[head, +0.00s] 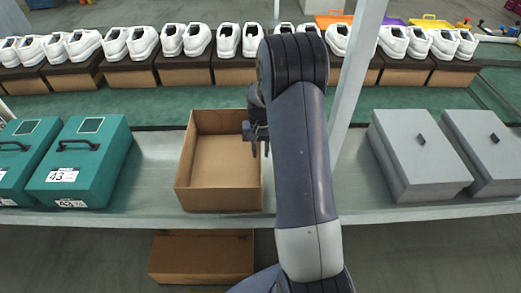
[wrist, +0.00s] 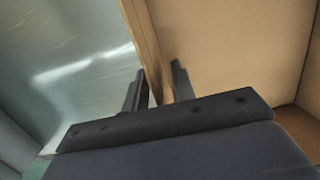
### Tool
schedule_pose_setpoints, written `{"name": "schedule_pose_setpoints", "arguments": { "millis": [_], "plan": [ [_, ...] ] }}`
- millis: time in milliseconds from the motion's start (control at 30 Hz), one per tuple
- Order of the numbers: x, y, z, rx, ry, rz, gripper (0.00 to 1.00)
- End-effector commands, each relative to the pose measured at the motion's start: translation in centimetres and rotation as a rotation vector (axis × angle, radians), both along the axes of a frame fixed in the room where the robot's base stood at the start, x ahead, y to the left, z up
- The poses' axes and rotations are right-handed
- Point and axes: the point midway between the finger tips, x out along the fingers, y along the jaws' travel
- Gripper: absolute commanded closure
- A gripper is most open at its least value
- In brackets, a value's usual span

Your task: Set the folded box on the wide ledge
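The folded box (head: 222,198) is an open-topped brown cardboard box. It stands upright at the middle of the grey ledge (head: 155,175), and its front reaches close to the ledge's front edge. My gripper (head: 259,149) is at the box's right wall. In the wrist view, my gripper (wrist: 156,80) has one finger on each side of the box wall (wrist: 148,45), close against it, and looks shut on it. The box's inside is empty where it shows. My arm hides part of the ledge to the right of the box. I cannot tell whether the box's base bears fully on the ledge.
Green boxes (head: 85,165) stand left on the ledge, and grey lidded boxes (head: 418,160) stand right. Behind, white shoes (head: 198,40) sit on a row of brown boxes. Another brown box (head: 200,257) lies below the ledge. A pale post (head: 350,75) rises behind my arm.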

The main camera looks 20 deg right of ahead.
Motion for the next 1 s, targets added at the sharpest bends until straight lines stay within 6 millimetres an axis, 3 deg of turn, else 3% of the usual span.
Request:
{"name": "schedule_pose_setpoints", "arguments": {
  "millis": [167, 400, 600, 1000],
  "plan": [
    [0.4, -0.1, 2.4, -0.001, -0.006, 0.0, 0.75],
    [0.9, -0.4, 7.6, -0.001, -0.006, 0.0, 0.75],
    [1.3, -0.5, 10.9, -0.001, -0.004, 0.0, 0.75],
    [1.3, -0.6, 12.1, 0.0, 0.0, 0.0, 0.75]
  ]
}}
